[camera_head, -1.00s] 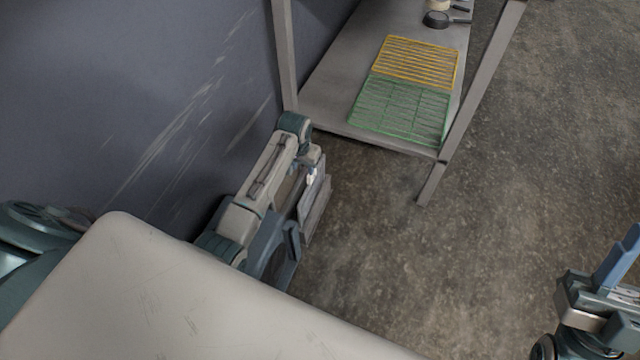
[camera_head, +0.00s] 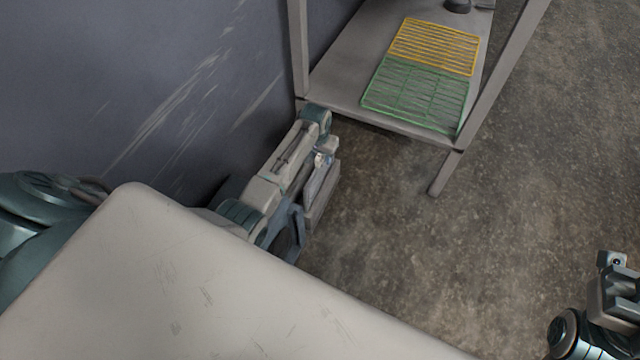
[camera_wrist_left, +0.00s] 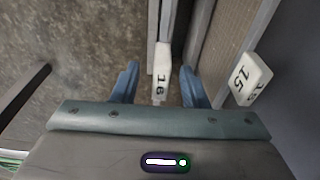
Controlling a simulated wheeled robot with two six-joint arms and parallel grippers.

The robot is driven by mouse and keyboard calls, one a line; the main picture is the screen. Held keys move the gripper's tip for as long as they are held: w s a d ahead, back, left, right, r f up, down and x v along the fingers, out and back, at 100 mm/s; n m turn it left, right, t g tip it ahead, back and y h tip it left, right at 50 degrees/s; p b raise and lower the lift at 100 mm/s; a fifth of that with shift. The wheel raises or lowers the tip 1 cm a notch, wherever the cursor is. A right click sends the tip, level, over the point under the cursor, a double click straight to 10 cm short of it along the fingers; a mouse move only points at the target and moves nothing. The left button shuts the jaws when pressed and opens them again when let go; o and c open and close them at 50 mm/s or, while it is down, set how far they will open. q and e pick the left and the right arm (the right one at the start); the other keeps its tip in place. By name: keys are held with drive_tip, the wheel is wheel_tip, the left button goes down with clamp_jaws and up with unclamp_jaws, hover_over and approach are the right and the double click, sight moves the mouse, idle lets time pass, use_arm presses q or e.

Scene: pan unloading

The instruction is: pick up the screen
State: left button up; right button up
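Upright grey-framed panels with fine brown faces, apparently screens, stand close together in the left wrist view (camera_wrist_left: 225,40) and by the wall in the head view (camera_head: 322,193). A white tag marked 16 (camera_wrist_left: 162,75) stands up on one, and a tag marked 15 (camera_wrist_left: 248,78) on its neighbour. My left gripper (camera_wrist_left: 158,80) is open, its blue fingers apart on either side of tag 16, with gaps showing. It points down over the panels in the head view (camera_head: 322,157). Part of my right gripper shows at the right edge; its fingers cannot be made out.
A grey metal shelf (camera_head: 340,92) stands beyond the panels, carrying a green wire rack (camera_head: 415,95), a yellow wire rack (camera_head: 435,45) and a dark object (camera_head: 457,5). A scratched blue-grey wall (camera_head: 130,90) is on the left. The floor (camera_head: 480,250) right of the panels is clear.

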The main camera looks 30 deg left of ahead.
use_arm(q)
drive_tip(key=shift+w+f, duration=0.1)
drive_tip(key=shift+f, duration=0.55)
drive_tip(key=shift+r, duration=0.1)
clamp_jaws()
